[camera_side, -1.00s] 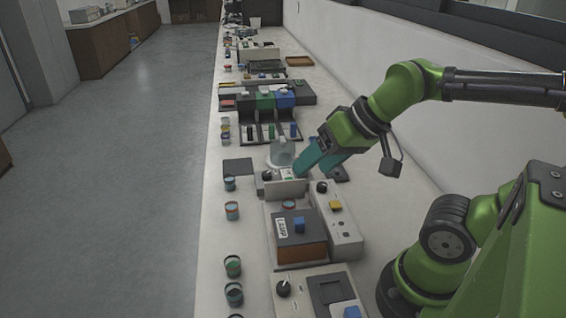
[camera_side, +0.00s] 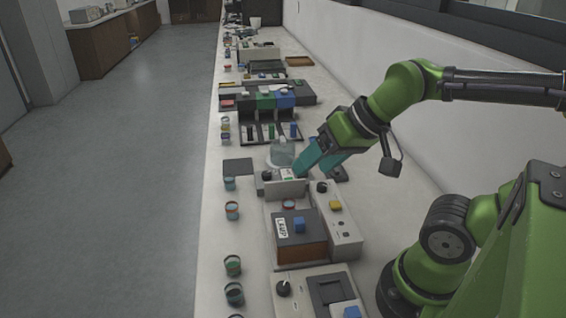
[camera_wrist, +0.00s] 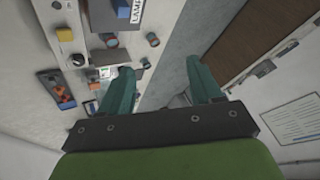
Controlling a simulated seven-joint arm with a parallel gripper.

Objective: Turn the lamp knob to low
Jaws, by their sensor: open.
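A small white box (camera_side: 287,188) with a black knob (camera_side: 267,175) on its left end stands mid-bench in the side view. I cannot read which knob is the lamp's. Another black knob (camera_side: 322,187) sits on a pale panel (camera_side: 345,237) with a yellow button; it also shows in the wrist view (camera_wrist: 78,60). A box labelled LAMP (camera_side: 300,252) with a blue block on top is beside that panel. My gripper (camera_side: 312,171), with teal fingers, is open and empty, tilted down over or just behind the small white box. In the wrist view its fingers (camera_wrist: 160,76) stand wide apart.
A nearer panel with a black knob (camera_side: 283,288) and a blue button is at the bottom. A glass vessel (camera_side: 282,153) stands just beyond my fingers. Several small cups line the bench's left edge. A dark flat pad (camera_side: 238,166) lies left of the vessel.

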